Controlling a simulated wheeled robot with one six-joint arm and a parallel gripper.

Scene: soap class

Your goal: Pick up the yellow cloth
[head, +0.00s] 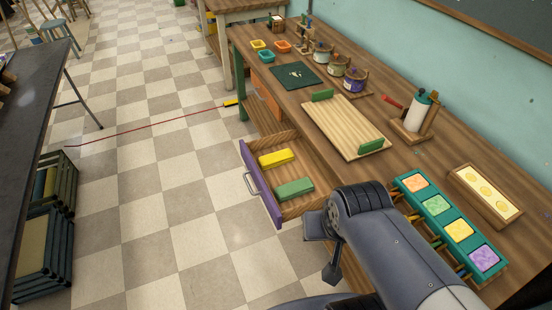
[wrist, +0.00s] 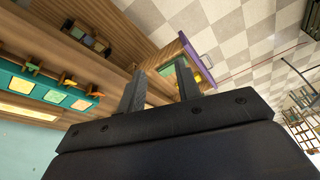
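A yellow folded cloth (head: 277,158) lies in the open wooden drawer (head: 305,205), near its far end. A green folded cloth (head: 293,188) lies beside it, nearer to me. My gripper (wrist: 158,76) is open in the wrist view, its two dark fingers apart with nothing held between them. The drawer's purple front (wrist: 203,45) shows beyond the fingers there, with the cloths mostly hidden behind the right finger. In the head view my gripper (head: 332,268) is in front of the drawer's near end, apart from both cloths, and partly hidden by my arm.
The workbench (head: 410,175) above the drawer carries a wooden board (head: 345,128), a pump bottle (head: 416,112), jars and a teal tray (head: 408,194) of coloured squares. Dark crates (head: 45,255) stand at left.

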